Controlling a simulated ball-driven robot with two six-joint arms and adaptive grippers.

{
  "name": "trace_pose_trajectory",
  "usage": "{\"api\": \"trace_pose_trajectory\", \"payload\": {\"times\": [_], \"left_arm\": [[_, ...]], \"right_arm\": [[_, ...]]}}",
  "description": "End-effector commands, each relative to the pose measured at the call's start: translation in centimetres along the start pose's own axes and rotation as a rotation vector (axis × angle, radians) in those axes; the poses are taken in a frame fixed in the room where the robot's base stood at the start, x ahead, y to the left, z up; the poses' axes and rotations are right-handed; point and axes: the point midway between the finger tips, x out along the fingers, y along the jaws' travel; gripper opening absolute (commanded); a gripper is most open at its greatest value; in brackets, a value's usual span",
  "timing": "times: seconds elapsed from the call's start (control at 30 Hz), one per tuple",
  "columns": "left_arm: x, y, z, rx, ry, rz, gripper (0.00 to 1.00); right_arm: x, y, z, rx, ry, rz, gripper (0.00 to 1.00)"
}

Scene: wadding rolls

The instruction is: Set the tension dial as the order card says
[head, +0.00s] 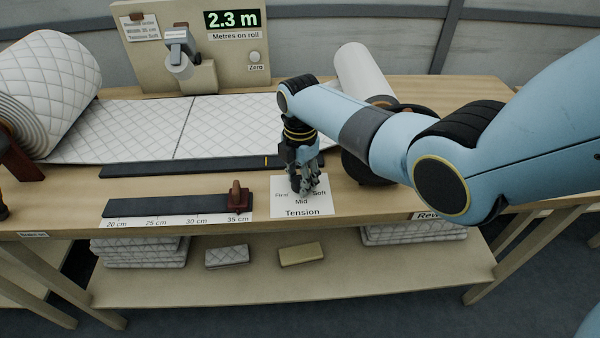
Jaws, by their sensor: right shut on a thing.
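The tension plate (318,209) is a white label on the bench front, marked Firm, Mid and Soft, with Tension below. My right gripper (304,190) points down over it and is shut on the tension dial, which is mostly hidden behind the fingers, so its setting cannot be read. The order card (140,27) is pinned at the upper left of the back board; its last line reads "Tension Soft" and a middle line reads "Width 35 cm". My left gripper does not show.
Quilted wadding (130,125) runs from the big roll (45,85) across the bench. A width slider (238,198) stands near 35 cm on its scale. A display (232,19) reads 2.3 m. Folded wadding (140,250) lies on the lower shelf.

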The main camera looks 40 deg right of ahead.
Motion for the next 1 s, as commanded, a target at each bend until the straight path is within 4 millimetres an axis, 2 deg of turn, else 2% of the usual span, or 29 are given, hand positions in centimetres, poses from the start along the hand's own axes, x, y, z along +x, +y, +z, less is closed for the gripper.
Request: {"api": "trace_pose_trajectory", "payload": {"times": [0.2, 0.5, 1.0], "left_arm": [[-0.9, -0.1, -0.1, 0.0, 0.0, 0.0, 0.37], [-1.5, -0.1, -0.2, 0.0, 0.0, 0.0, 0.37], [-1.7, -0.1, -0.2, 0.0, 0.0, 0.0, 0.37]], "right_arm": [[-0.1, 0.0, -0.1, -0.193, 0.001, -0.001, 0.06], [0.0, -0.1, -0.1, -0.394, 0.001, -0.001, 0.06], [0.1, -0.1, 0.0, -0.505, 0.001, -0.001, 0.06]]}}
